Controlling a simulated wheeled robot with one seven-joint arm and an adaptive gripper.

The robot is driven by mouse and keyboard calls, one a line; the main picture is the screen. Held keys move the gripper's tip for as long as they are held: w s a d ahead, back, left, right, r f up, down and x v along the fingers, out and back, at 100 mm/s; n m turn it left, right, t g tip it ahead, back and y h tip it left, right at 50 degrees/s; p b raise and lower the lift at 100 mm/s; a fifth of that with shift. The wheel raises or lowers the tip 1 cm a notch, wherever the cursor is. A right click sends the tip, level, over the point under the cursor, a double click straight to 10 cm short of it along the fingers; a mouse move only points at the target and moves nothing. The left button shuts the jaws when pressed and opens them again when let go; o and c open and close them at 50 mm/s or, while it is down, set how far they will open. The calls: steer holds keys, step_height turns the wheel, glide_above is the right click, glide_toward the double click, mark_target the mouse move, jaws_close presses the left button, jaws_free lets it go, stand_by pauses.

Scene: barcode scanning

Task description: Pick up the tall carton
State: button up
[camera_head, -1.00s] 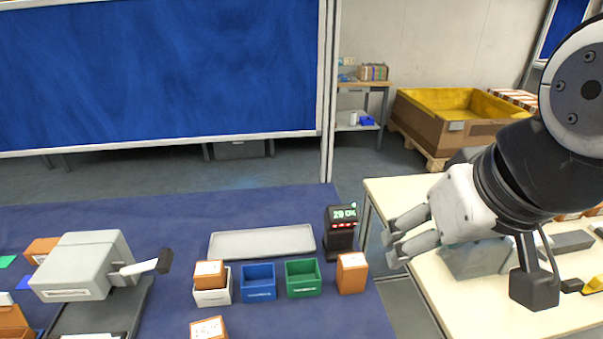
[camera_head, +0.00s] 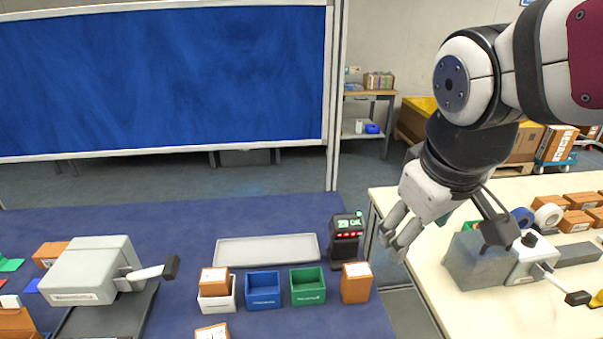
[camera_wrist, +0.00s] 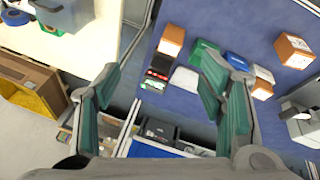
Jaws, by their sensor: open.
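The tall carton (camera_head: 356,283) is an orange-brown box with a white label on top. It stands upright on the blue table near its right edge, right of the green bin. It also shows in the wrist view (camera_wrist: 172,40), near the top, beyond my fingertips. My gripper (camera_head: 393,236) is open and empty, pointing down and to the left above the gap between the two tables. It is up and to the right of the carton and not touching it. In the wrist view both fingers (camera_wrist: 160,75) are spread wide apart.
A black display device (camera_head: 346,240) stands just behind the tall carton. A green bin (camera_head: 307,287), blue bin (camera_head: 263,290) and white bin (camera_head: 217,297) stand in a row left of it. A smaller carton (camera_head: 212,333) is in front. A grey tray (camera_head: 268,249) lies behind, empty.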

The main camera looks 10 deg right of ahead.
steer(key=w+d+f+n+g, duration=0.1)
steer(key=w+f+n+g, duration=0.1)
steer(key=w+f+n, duration=0.6)
steer(key=n+g+y+p, duration=0.2)
steer(key=n, duration=0.4)
glide_above(358, 271)
step_height(358, 271, down, 12)
steer(key=shift+d+r, duration=0.1)
steer(key=shift+d, duration=0.05)
step_height(358, 271, down, 10)
steer(key=shift+r, duration=0.1)
steer(key=shift+w+f+p, duration=0.1)
steer(key=shift+f+p, duration=0.55)
steer(key=shift+f, duration=1.5)
jaws_close()
steer(key=shift+r, duration=0.15)
